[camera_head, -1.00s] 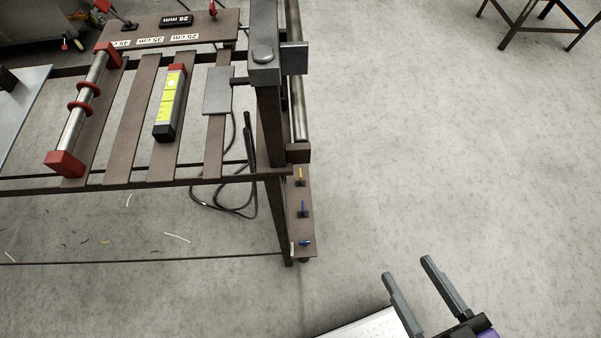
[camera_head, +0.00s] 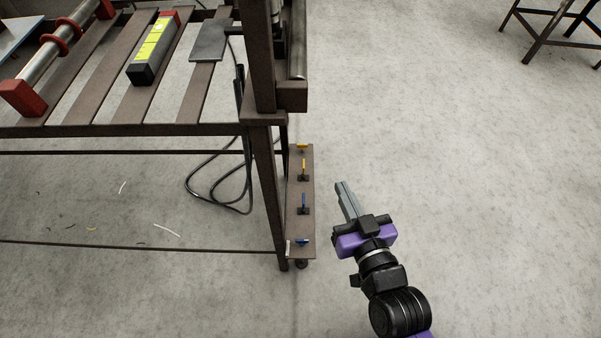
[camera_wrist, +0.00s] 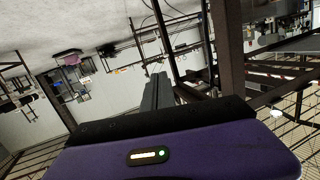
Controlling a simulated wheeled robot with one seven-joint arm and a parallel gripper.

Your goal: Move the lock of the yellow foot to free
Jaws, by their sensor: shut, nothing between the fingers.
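A narrow brown plate (camera_head: 301,224) at the foot of the frame carries small levers. A yellow lever (camera_head: 304,167) stands near its far end, with another yellow piece (camera_head: 302,147) just behind it. A blue lever (camera_head: 304,201) stands nearer, and a further blue piece (camera_head: 301,241) lies at the near end. Which yellow part is the foot's lock, and its exact setting, I cannot tell. My gripper (camera_head: 341,187) is shut and empty, to the right of the plate and apart from the levers. Its shut fingers also show in the wrist view (camera_wrist: 157,92).
The brown metal frame (camera_head: 262,160) rises left of the plate, with a slatted top carrying a black and yellow level (camera_head: 152,50). A black cable (camera_head: 215,200) hangs below it. The floor on the right is clear up to a brown stand (camera_head: 550,30).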

